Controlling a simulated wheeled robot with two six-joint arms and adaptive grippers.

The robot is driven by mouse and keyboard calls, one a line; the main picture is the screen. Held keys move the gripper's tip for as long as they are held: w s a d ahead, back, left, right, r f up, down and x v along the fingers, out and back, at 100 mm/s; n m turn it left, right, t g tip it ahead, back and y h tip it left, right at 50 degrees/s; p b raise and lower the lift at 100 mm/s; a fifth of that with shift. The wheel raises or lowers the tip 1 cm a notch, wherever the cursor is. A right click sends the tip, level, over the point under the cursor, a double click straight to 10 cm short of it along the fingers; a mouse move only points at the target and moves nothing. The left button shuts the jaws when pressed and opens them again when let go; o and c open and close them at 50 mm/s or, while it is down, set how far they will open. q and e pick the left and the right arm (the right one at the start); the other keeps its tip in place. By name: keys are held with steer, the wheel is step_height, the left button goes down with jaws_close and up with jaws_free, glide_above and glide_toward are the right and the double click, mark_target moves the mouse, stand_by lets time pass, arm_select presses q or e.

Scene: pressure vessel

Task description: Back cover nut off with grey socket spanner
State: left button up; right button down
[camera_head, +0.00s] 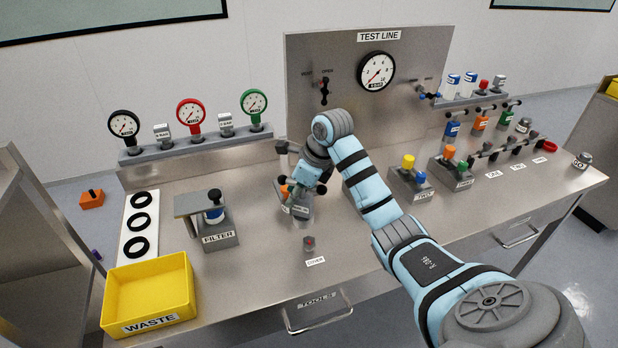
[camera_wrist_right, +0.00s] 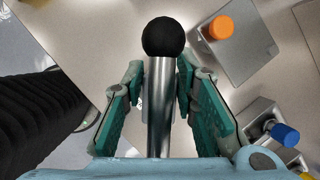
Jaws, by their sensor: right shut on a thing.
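My right gripper (camera_head: 303,188) is low over the middle of the bench. In the right wrist view the teal fingers of my right gripper (camera_wrist_right: 161,85) are closed on either side of a steel rod with a black ball end (camera_wrist_right: 160,105). I cannot tell from its visible part whether this rod is the grey socket spanner. Its far end is hidden. I cannot make out a cover nut. My left gripper is out of view.
A yellow WASTE bin (camera_head: 150,290) stands at the front left. The FILTER stand (camera_head: 220,235) is left of my gripper. Blocks with coloured knobs (camera_head: 410,185) stand to the right. The TEST LINE panel (camera_head: 330,75) rises behind. Bare bench lies around the COVER label.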

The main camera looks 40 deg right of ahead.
mark_target(303, 218)
steer(key=shift+d+f+m, duration=0.1)
steer(key=shift+d+m, duration=0.2)
steer(key=shift+m, duration=0.1)
steer(key=shift+s+d, duration=0.4)
steer(key=shift+s, duration=0.3)
steer(key=shift+s+r, duration=0.25)
steer(key=shift+s, duration=0.1)
steer(key=shift+w+a, duration=0.1)
steer(key=shift+a, duration=0.05)
steer(key=x, duration=0.1)
steer(key=b+x, duration=0.2)
steer(key=shift+s+d+f, duration=0.2)
steer(key=shift+s+d, duration=0.05)
steer(key=shift+d, duration=0.05)
steer(key=shift+s+f+b, duration=0.2)
steer(key=shift+f+b, duration=0.55)
steer(key=shift+f, duration=0.05)
steer(key=shift+w+f+b, duration=0.1)
steer(key=shift+f+b, duration=1.1)
steer(key=shift+f, duration=0.65)
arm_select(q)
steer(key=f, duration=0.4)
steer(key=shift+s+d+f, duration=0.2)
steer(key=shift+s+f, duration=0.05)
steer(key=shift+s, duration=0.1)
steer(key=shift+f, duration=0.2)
arm_select(e)
steer(key=shift+n+y, duration=0.3)
steer(key=shift+n, duration=0.1)
